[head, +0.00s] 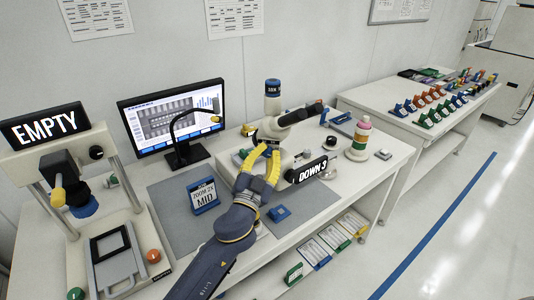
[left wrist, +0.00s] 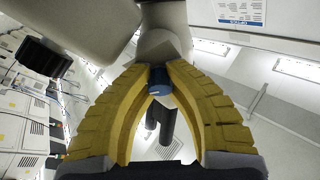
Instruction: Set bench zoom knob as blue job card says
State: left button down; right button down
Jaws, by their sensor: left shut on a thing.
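The blue job card (head: 203,196) stands on the grey mat in front of the monitor; its large print seems to read "ZOOM 2X MID". The bench microscope (head: 272,104) stands behind my left gripper, its head reaching right. My left gripper (head: 264,147) has its yellow fingers at the microscope's body. In the left wrist view, the fingertips (left wrist: 159,68) close on a small dark-blue knob (left wrist: 159,80), the zoom knob. In the head view the fingers hide the knob, and its setting cannot be read. My right gripper is not in view.
A monitor (head: 172,117) stands behind the mat, with a black gooseneck lamp before it. A sign reading "DOWN 3" (head: 306,171) is right of my gripper. A press marked "EMPTY" (head: 45,125) is at left.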

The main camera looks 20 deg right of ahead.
pick_arm(q)
jog(key=m+g, duration=0.1)
jog(key=m, duration=0.1)
jog(key=m+g+h, duration=0.1)
jog(key=m, duration=0.1)
jog(key=m+g, duration=0.1)
jog(key=m, duration=0.2)
jog(key=shift+r, duration=0.35)
jog(key=shift+s+d+m+g, duration=0.1)
jog(key=shift+m+g, duration=0.5)
jog(key=shift+m, duration=1.5)
jog(key=c, duration=1.4)
grip_release()
jog(key=shift+f, duration=0.1)
jog(key=shift+c, duration=0.2)
jog(key=shift+o, duration=1.3)
jog(key=shift+f, duration=0.1)
jog(key=shift+s+a+f, duration=0.15)
jog(key=shift+s+a, duration=0.1)
jog(key=shift+a, duration=0.15)
jog(key=v, duration=1.1)
